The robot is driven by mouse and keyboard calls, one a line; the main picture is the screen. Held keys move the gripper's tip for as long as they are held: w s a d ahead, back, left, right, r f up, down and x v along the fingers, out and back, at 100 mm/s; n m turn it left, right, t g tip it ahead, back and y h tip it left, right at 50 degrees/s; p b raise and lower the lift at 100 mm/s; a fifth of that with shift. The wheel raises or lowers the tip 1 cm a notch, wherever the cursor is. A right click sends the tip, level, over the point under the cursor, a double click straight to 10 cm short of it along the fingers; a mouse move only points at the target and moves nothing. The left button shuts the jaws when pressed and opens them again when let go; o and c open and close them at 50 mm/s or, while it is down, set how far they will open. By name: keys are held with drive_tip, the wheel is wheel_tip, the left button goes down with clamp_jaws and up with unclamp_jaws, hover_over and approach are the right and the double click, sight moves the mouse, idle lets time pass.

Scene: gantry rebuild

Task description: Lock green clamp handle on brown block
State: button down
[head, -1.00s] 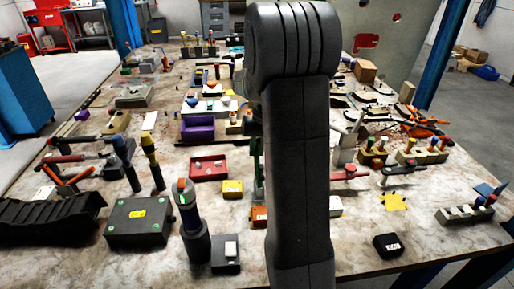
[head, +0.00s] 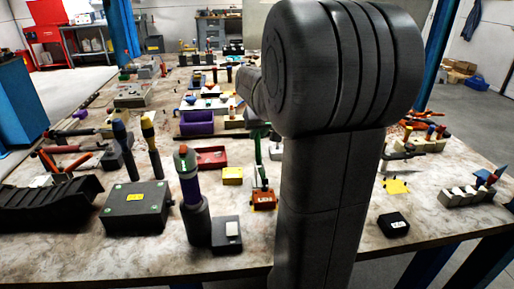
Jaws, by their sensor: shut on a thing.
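The green clamp handle (head: 260,135) stands upright in the head view, just left of my arm. Below it is a small orange-brown block (head: 263,203) with a pale label, near the front middle of the table. The green lever and the block appear joined by a thin upright part. My gripper does not show; my own large dark arm links fill the middle right and hide what lies behind them. I cannot see whether anything touches the handle.
A yellow block (head: 232,176) and a red tray (head: 211,153) lie left of the clamp. A dark cylinder with a purple band (head: 190,190) and a grey box (head: 227,232) stand front left. A black box (head: 393,225) lies right of my arm.

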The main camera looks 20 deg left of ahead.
sight(256, 139)
drive_tip(key=s+t+b, duration=0.1)
drive_tip(key=b, duration=0.2)
drive_tip(key=s+d+t+y+b, duration=0.1)
drive_tip(key=b, duration=0.1)
drive_tip(key=s+t+y+b, duration=0.1)
drive_tip(key=b, duration=0.2)
drive_tip(key=shift+s+d+t+b, duration=0.15)
drive_tip(key=shift+d+t+b, duration=0.1)
drive_tip(key=shift+t+b, duration=0.15)
drive_tip(key=shift+s+d+r+n+t+y+b, duration=0.2)
drive_tip(key=shift+s+n+t+y+b, duration=0.15)
drive_tip(key=shift+b, duration=0.4)
drive_tip(key=shift+r, duration=0.1)
drive_tip(key=c, duration=1.3)
unclamp_jaws()
